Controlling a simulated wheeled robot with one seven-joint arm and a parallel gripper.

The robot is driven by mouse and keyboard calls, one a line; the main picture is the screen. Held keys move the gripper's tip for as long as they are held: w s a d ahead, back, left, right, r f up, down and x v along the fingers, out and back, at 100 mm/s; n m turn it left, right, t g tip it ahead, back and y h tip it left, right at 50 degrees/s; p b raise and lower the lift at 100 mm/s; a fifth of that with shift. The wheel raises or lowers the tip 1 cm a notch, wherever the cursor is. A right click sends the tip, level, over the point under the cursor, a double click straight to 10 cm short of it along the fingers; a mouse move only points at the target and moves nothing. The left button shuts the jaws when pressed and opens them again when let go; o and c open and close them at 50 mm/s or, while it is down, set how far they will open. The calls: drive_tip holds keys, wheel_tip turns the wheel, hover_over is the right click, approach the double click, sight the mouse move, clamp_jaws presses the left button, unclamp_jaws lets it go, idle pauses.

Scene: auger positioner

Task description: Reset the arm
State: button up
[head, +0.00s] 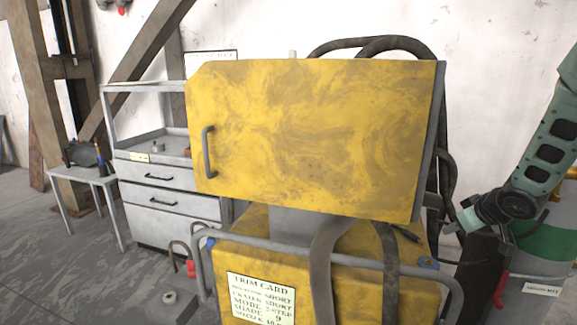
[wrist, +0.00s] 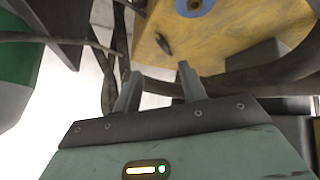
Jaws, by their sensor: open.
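My gripper (wrist: 158,84) is open and empty in the wrist view, its two fingers apart. In the head view my green arm comes in from the right, and my gripper (head: 449,217) is beside the right side of the yellow cabinet (head: 310,135). The cabinet has a closed-looking front with a grey handle (head: 208,152) at its left. Below it is a yellow base (head: 350,275) with a trim card (head: 262,300); its small lower lines are hard to read. In the wrist view the fingers point toward a yellow surface with a blue ring (wrist: 194,6) and a small dark part (wrist: 163,44).
Dark hoses (head: 385,45) loop over and behind the cabinet. A grey rail (head: 330,258) runs across the base. A grey drawer cart (head: 165,200) and a small table (head: 85,178) stand at left.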

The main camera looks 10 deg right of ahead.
drive_tip(key=s+a, duration=0.1)
drive_tip(key=a, duration=0.3)
drive_tip(key=s+a+r+g, duration=0.1)
drive_tip(key=a, duration=0.3)
drive_tip(key=s+a+r+m+g, duration=0.1)
drive_tip(key=a, duration=0.3)
drive_tip(key=shift+s+a, duration=0.3)
drive_tip(key=shift+s, duration=0.05)
drive_tip(key=s+a+g+y, duration=0.1)
drive_tip(key=s+a+g, duration=0.2)
drive_tip(key=s+a, duration=0.75)
drive_tip(key=s+a+r+n+g+p, duration=0.1)
drive_tip(key=s+a+r+n+p, duration=0.2)
drive_tip(key=a, duration=0.6)
drive_tip(key=s+a+r+n+g+y+p, duration=0.1)
drive_tip(key=s+a+r+n+p, duration=0.3)
drive_tip(key=s+a+r+p, duration=0.4)
wheel_tip(320, 180, up, 2)
drive_tip(key=shift+s+a+r+g, duration=0.15)
drive_tip(key=shift+s+a+g, duration=0.35)
drive_tip(key=shift+a, duration=0.6)
